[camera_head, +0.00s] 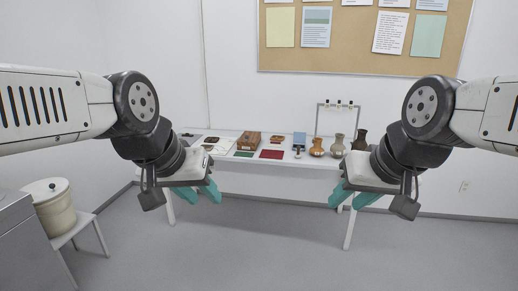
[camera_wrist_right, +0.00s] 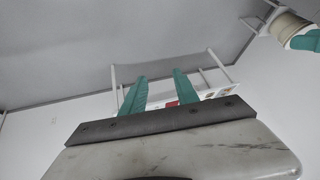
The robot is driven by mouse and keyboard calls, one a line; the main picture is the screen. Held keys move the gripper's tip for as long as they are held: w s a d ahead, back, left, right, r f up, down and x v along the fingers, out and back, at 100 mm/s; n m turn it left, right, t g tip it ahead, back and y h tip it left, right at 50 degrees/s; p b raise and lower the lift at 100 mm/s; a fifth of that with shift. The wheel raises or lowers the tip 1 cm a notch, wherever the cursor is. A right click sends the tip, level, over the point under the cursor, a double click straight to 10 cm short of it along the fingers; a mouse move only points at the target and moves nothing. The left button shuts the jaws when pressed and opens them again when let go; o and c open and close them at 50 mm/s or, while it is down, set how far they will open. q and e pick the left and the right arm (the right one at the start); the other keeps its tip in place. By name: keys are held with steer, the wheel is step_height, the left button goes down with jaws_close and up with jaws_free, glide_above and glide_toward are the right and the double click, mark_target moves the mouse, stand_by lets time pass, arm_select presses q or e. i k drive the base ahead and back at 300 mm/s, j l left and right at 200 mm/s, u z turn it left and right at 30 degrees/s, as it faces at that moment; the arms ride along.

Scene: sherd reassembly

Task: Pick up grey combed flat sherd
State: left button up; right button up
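I cannot make out the grey combed flat sherd in either view; the things on the white table (camera_head: 300,162) are small and far off. My left gripper (camera_head: 202,193) hangs in front of the table's left end, its teal fingers apart and empty. My right gripper (camera_head: 353,197) hangs in front of the table's right end, also open and empty. In the right wrist view its two teal fingers (camera_wrist_right: 160,92) stand apart with nothing between them. The left arm hides part of the table's left end, and the right arm part of its right end.
The table holds a wooden box (camera_head: 249,141), a green mat (camera_head: 244,154), a red mat (camera_head: 271,154), a blue box (camera_head: 299,141), a metal frame (camera_head: 338,106) and several vases (camera_head: 338,146). A cream bucket (camera_head: 50,207) stands on a stool at left. The floor ahead is clear.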

mark_target(208, 148)
steer(key=i+j+u, duration=0.1)
steer(key=i+u, duration=0.15)
steer(key=i, duration=0.45)
steer(key=i+l+u, duration=0.1)
steer(key=i+u, duration=0.15)
steer(key=i, duration=0.5)
steer(key=i+l+u, duration=0.25)
steer(key=i, duration=0.45)
steer(key=i+l+u, duration=0.1)
steer(key=i+u, duration=0.15)
steer(key=i, duration=0.15)
steer(key=i+l+u, duration=0.5)
steer(key=i, duration=0.2)
